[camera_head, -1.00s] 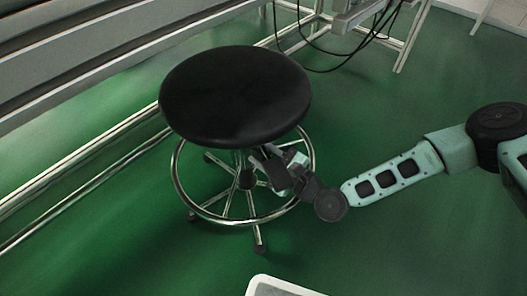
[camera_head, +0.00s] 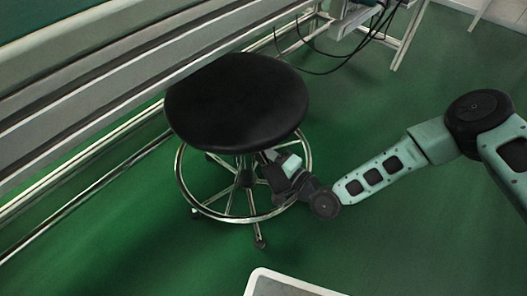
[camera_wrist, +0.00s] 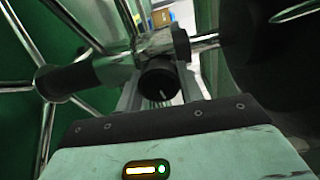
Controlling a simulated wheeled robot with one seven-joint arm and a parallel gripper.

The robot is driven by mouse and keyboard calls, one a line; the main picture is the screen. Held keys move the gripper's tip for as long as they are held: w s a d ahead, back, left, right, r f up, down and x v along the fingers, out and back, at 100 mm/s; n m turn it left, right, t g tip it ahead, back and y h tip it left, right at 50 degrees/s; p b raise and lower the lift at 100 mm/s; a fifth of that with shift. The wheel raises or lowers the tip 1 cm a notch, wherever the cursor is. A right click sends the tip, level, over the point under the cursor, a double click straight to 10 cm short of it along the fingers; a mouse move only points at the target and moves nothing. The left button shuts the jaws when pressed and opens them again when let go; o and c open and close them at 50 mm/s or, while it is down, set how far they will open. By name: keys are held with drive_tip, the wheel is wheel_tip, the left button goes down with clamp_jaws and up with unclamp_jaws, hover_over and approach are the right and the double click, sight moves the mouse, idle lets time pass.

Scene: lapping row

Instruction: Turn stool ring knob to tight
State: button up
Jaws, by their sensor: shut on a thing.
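The stool has a round black seat (camera_head: 236,100) above a chromed foot ring (camera_head: 222,216). In the head view, my gripper (camera_head: 262,160) reaches in under the seat's right edge, beside the central column. Its fingertips and the knob are hard to make out there. In the wrist view, the small round black ring knob (camera_wrist: 158,79) has a short white mark pointing down and slightly right. My gripper (camera_wrist: 160,92) is shut on the knob, with its fingers either side, partly hidden behind the gripper body. No tight marking can be read.
Chromed spokes and a dark hub (camera_wrist: 66,80) lie close left of the knob in the wrist view. A long grey bench (camera_head: 90,90) with rails runs behind the stool at left. Cables (camera_head: 330,68) hang at the back.

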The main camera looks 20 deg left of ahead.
drive_tip(key=n+p, duration=0.1)
drive_tip(key=n, duration=0.2)
drive_tip(key=n+p, duration=0.1)
drive_tip(key=n, duration=0.1)
drive_tip(key=shift+r+n+p, duration=0.3)
drive_tip(key=shift+n+p, duration=0.85)
drive_tip(key=shift+n, duration=1.05)
drive_tip(key=shift+f, duration=0.1)
drive_tip(key=o, duration=1)
drive_tip(key=p+v, duration=0.5)
drive_tip(key=v, duration=1.2)
drive_tip(key=shift+d+p, duration=0.2)
drive_tip(key=shift+p, duration=0.1)
drive_tip(key=shift+s, duration=0.1)
